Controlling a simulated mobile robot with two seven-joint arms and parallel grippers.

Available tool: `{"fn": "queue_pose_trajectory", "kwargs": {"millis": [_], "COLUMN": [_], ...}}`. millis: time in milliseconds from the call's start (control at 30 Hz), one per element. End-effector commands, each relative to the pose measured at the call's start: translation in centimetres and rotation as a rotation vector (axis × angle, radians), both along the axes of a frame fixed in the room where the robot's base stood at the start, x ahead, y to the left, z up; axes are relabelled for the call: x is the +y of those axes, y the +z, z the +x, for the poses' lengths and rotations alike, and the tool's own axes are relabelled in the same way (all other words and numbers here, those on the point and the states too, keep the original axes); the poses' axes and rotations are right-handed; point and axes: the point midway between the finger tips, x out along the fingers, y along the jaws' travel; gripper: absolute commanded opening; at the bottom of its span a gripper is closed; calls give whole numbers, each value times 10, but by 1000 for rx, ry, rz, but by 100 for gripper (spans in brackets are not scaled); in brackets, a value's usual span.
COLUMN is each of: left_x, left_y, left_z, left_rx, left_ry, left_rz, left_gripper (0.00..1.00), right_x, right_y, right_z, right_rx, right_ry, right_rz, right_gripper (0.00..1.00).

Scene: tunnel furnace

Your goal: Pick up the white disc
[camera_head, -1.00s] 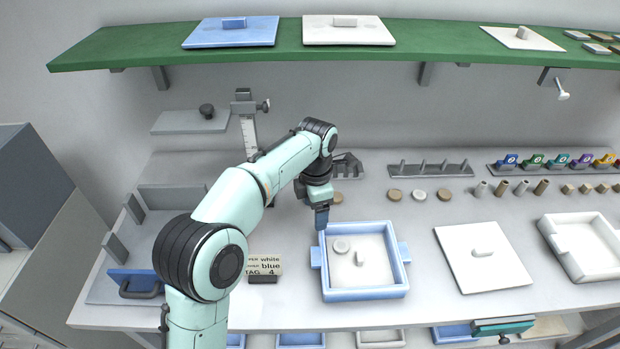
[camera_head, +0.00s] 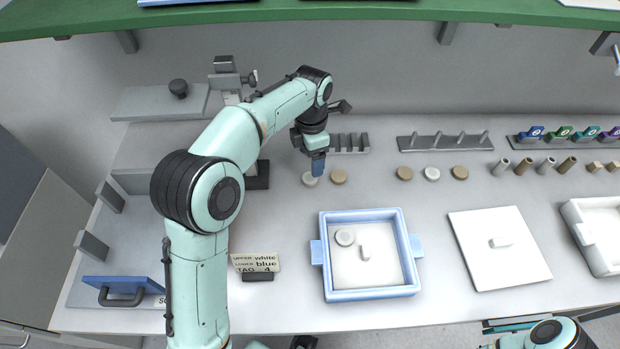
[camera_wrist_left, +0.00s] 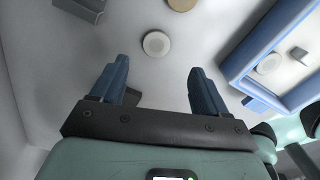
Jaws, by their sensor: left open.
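A small white disc (camera_head: 310,179) lies on the table, left of a tan disc (camera_head: 339,177). My left gripper (camera_head: 318,167) points down just above it and partly overlaps it in the head view. In the left wrist view the white disc (camera_wrist_left: 156,44) lies ahead of the open, empty fingers (camera_wrist_left: 157,88), about midway between their lines. Another white disc (camera_head: 432,174) sits between two tan discs farther right. A pale disc (camera_head: 345,237) lies in the blue tray. My right gripper is not seen; part of my right arm shows at the bottom right.
The blue tray (camera_head: 321,280) stands in front of the gripper, with a small peg inside. A white lid (camera_head: 500,250) lies to its right. A grey rack (camera_head: 350,143) stands behind the discs. A label stand (camera_head: 257,263) is left of the tray. The green shelf hangs above.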

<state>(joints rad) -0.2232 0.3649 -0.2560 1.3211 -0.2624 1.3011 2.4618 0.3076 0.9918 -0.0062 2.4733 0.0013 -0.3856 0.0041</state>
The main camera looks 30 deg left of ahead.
Motion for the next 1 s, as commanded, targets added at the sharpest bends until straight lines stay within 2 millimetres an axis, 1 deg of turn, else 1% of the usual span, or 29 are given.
{"fn": "queue_pose_trajectory", "kwargs": {"millis": [33,100,333,500,600,700,933,967,1000], "left_x": [1,1,2,8,7,7,7,7,7], "left_y": [-11,-20,-36,-61,-74,-80,-80,-80,-80], "left_z": [-1,-1,-1,-2,-2,-2,-1,-1,-1], "left_rx": [4,4,2,3,2,1,-1,-1,-1], "left_ry": [1,1,1,1,-1,-1,-1,-1,-1], "left_rz": [0,0,1,1,1,1,0,0,0], "left_gripper": [75,75,75,75,75,75,75,65,52], "right_x": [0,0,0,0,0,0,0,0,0], "right_y": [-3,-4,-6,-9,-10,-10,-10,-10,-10], "right_z": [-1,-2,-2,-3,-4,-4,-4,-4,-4], "right_rx": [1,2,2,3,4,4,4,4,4], "right_ry": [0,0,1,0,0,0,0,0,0], "right_rz": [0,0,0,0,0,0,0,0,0], "right_gripper": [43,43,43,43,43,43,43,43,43]}}
